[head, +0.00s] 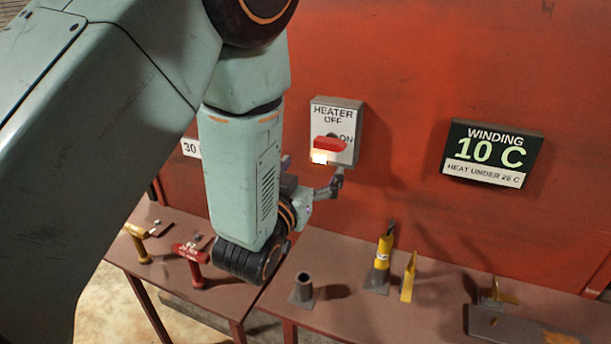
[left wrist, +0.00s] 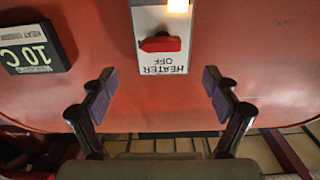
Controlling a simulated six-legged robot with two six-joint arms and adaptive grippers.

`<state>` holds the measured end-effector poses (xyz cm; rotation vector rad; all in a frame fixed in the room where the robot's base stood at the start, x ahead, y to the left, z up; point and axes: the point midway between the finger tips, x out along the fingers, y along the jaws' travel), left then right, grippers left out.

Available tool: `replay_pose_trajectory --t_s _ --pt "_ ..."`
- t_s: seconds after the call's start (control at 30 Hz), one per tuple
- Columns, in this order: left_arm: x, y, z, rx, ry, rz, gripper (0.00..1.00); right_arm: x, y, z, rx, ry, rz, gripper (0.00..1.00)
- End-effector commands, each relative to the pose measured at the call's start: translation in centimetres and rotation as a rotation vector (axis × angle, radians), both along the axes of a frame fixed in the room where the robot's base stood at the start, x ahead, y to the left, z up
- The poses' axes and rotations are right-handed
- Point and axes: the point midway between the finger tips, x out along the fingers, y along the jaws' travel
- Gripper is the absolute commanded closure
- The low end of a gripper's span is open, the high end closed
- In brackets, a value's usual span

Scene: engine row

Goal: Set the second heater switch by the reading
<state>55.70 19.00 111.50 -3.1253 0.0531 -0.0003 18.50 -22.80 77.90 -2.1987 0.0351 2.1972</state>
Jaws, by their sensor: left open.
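The heater switch box (head: 349,107) hangs on the red wall, marked HEATER OFF at top and ON at right. Its red handle (head: 329,144) lies level, with one end near ON; a lamp (head: 320,157) below it glows. The display (head: 492,152) reads WINDING 10 C, with small print that seems to read HEAT UNDER 25 C. My left gripper (head: 312,174) is open just below the box. In the left wrist view, the empty fingers (left wrist: 158,90) are spread apart, and the upside-down box (left wrist: 160,20) with its handle (left wrist: 160,44) lies beyond them, untouched. My right gripper is out of view.
A bench (head: 365,318) below the wall holds a grey socket (head: 303,288), a yellow tool (head: 382,252) and a dark block at right. Another bench at left holds red (head: 194,253) and yellow tools. A sign reading 30 is partly hidden by my arm.

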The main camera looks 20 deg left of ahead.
Motion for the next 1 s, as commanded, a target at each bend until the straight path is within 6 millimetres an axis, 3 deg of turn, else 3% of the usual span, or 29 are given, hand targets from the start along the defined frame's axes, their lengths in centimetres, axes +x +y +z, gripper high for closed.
replay_pose_trajectory --t_s 0.2,0.37,0.8,1.0 --pt "-2.2 0.1 0.0 0.0 0.0 0.0 0.12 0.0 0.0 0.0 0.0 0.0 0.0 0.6" --pt "-2.6 0.1 0.0 0.0 -0.002 -0.001 0.12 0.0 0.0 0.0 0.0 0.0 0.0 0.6" --pt "-2.4 0.1 0.0 -0.001 -0.002 0.0 0.12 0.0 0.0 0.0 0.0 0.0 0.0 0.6" --pt "-0.4 0.0 0.1 -0.002 -0.003 0.001 0.12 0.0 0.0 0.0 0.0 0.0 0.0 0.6"
